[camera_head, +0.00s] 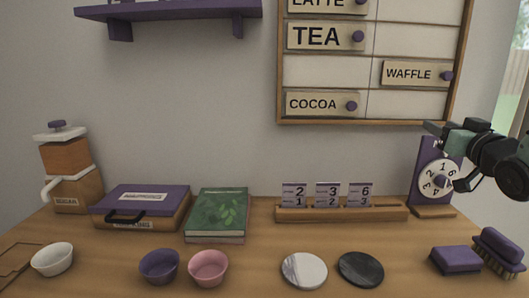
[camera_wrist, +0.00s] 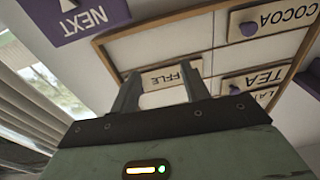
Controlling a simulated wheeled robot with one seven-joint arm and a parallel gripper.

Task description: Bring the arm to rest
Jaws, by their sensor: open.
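My gripper (camera_head: 436,129) shows at the right of the head view, raised in the air in front of the wall. It is close to the purple dial stand (camera_head: 425,164) in that picture and covers part of its top. In the wrist view my gripper (camera_wrist: 161,84) has its two fingers apart with nothing between them. The WAFFLE plate (camera_wrist: 170,77) on the menu board shows beyond the fingers. The same WAFFLE plate (camera_head: 410,73) hangs in the right column in the head view.
The menu board (camera_head: 372,122) hangs on the wall. Below are a sugar dispenser (camera_head: 70,172), a purple-lidded case (camera_head: 142,205), a green book (camera_head: 217,213), number cards (camera_head: 328,194), bowls (camera_head: 208,268), round coasters (camera_head: 304,271), a purple sponge (camera_head: 455,259) and a brush (camera_head: 498,248).

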